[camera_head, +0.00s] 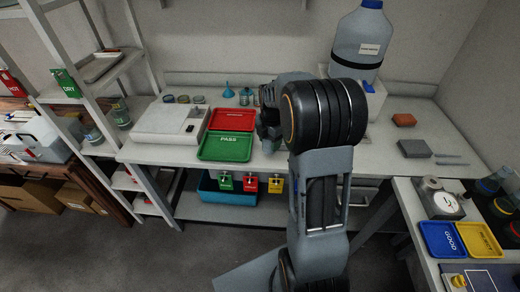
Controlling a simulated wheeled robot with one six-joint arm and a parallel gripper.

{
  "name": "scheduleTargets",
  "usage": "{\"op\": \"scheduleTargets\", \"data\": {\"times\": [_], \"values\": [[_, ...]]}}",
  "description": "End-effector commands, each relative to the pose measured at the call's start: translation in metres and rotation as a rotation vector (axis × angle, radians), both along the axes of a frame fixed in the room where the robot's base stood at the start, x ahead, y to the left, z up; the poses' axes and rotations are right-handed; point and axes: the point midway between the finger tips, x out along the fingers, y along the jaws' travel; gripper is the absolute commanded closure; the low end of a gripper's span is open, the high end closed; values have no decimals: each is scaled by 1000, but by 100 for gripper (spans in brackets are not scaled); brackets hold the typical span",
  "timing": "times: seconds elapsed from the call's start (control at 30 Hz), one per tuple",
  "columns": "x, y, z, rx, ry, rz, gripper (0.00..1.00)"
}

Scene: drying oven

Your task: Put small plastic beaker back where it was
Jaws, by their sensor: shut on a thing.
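My arm reaches over the back bench (385,160), and my gripper (267,138) is low over it, just right of the red and green trays. The gripper is shut on a small, pale thing (268,148), taken to be the small plastic beaker. Only a little of it shows below the fingers; the gripper and wrist hide the rest. I cannot tell whether it touches the bench.
The green PASS tray (226,147) and red tray (232,119) lie left of my gripper, beside a white device (166,121). Small containers (183,99), a blue funnel (228,91) and a bottle (246,96) stand behind. A large water bottle (360,40) stands right.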

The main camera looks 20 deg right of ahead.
Motion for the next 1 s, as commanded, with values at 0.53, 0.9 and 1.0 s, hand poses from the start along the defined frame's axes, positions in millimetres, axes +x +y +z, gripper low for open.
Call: {"op": "scheduleTargets", "data": {"times": [0.53,0.9,1.0], "values": [[47,11,-55,0,-1,-1,78],[51,12,-90,0,2,-2,78],[52,12,-92,0,-1,-2,78]]}}
